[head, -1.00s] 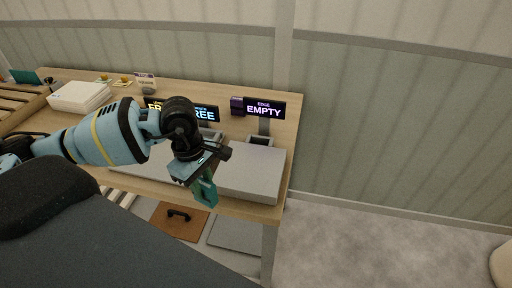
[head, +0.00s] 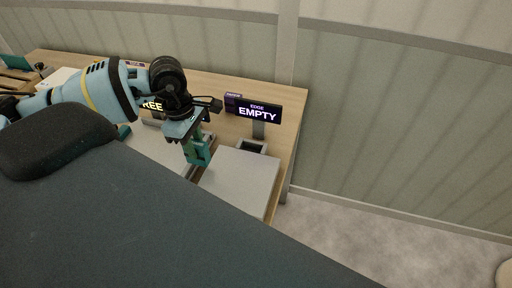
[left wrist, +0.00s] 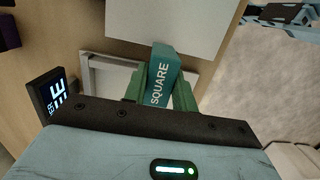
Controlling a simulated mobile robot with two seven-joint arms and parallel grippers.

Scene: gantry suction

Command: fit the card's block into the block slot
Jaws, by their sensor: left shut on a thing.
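My left gripper (head: 198,153) is shut on a teal block (left wrist: 162,72) whose face reads "SQUARE" in the left wrist view. Its green fingers grip the block from both sides. In the head view they hang near the left back edge of a grey slab (head: 240,176). A grey frame with a dark opening (head: 251,146) stands behind that slab, below a display (head: 258,111) reading "EDGE EMPTY". In the left wrist view a pale grey frame (left wrist: 101,72) lies partly behind the block and fingers. I cannot tell which opening is the block slot. My right gripper is not in view.
A purple block (head: 232,99) sits behind the EMPTY display. Another display (head: 152,104) reading "REE" is partly hidden by my arm. A white box (head: 56,79) stands at the left. The wooden table (head: 288,112) ends at the right, with open floor beyond.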

